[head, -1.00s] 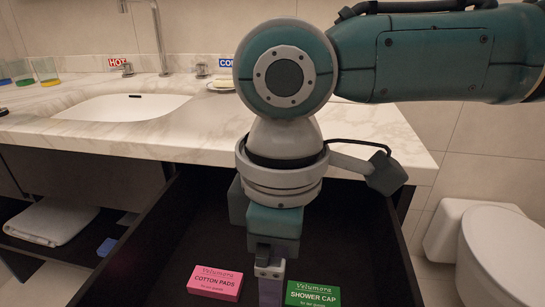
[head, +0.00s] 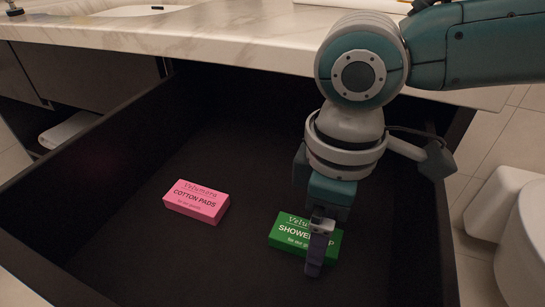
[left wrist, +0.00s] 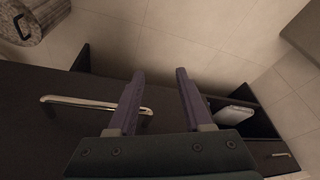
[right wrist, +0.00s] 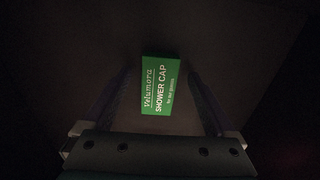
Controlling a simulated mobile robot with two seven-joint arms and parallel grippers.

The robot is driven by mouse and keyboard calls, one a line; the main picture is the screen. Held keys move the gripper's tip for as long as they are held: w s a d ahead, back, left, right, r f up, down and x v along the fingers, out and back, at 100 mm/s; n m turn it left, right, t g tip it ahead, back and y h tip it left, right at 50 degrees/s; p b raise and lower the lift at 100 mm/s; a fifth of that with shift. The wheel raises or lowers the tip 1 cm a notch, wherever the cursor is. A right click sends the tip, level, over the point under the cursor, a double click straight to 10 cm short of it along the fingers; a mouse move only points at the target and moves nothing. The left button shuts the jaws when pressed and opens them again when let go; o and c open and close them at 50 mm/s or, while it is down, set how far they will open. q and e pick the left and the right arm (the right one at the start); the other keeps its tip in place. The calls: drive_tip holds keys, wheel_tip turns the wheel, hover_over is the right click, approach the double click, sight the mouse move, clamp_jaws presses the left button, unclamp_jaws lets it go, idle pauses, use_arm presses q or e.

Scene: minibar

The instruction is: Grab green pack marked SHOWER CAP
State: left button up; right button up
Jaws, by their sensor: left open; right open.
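The green SHOWER CAP pack (head: 283,232) lies flat in the dark open drawer (head: 240,262), right of its middle. My right gripper (head: 316,262) points down over the pack's right part and hides some of its lettering in the head view. In the right wrist view the pack (right wrist: 161,85) lies between the two open fingers (right wrist: 161,88), apart from both. Whether the fingertips are down at the pack's height is hard to tell. My left gripper (left wrist: 158,80) is open and empty, outside the drawer, above dark cabinet fronts.
A pink COTTON PADS pack (head: 196,201) lies in the drawer left of the green one, with a gap between. The drawer's walls surround both. The marble counter (head: 230,40) overhangs the back. A white toilet (head: 520,235) stands at the right.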

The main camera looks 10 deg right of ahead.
drive_tip(key=shift+f, duration=0.4)
drive_tip(key=shift+d, duration=0.1)
drive_tip(key=shift+c, duration=0.3)
drive_tip(key=c, duration=1.4)
